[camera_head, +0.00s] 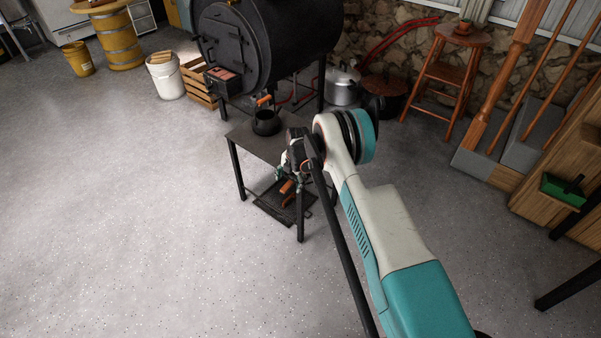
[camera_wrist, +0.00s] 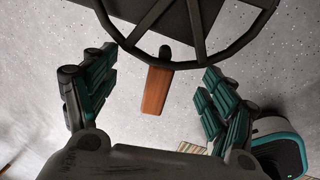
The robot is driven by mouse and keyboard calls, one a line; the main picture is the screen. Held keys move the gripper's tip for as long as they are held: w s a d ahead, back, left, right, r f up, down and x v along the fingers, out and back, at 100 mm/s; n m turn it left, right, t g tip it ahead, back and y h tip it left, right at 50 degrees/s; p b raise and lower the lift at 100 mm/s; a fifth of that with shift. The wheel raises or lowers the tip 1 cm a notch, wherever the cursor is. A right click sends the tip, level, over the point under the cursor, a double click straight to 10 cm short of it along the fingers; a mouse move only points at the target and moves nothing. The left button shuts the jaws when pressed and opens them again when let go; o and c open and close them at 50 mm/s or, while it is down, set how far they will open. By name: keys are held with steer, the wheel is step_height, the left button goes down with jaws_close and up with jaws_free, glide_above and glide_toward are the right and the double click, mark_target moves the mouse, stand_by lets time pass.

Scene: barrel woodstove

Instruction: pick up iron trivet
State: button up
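The iron trivet (camera_wrist: 190,60) shows in the wrist view as a black spoked ring with an orange-brown wooden handle (camera_wrist: 156,90) pointing toward my gripper. Its far part is cut off by the top edge. My gripper (camera_wrist: 158,62) is open, with one teal-padded finger on each side of the handle and clear gaps to both. In the head view my gripper is at the near right part of a low dark table (camera_head: 262,143), and an orange handle (camera_head: 288,187) shows below it. The trivet's ring is mostly hidden there by my arm.
A dark pot (camera_head: 266,122) with an orange handle stands on the low table. The black barrel stove (camera_head: 232,48) is behind it. A dark mat or tray (camera_head: 272,208) lies on the floor below. A wooden stool (camera_head: 447,75) stands back right.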

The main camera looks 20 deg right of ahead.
steer(key=c, duration=1.4)
steer(key=shift+d+r, duration=0.1)
steer(key=shift+r, duration=0.05)
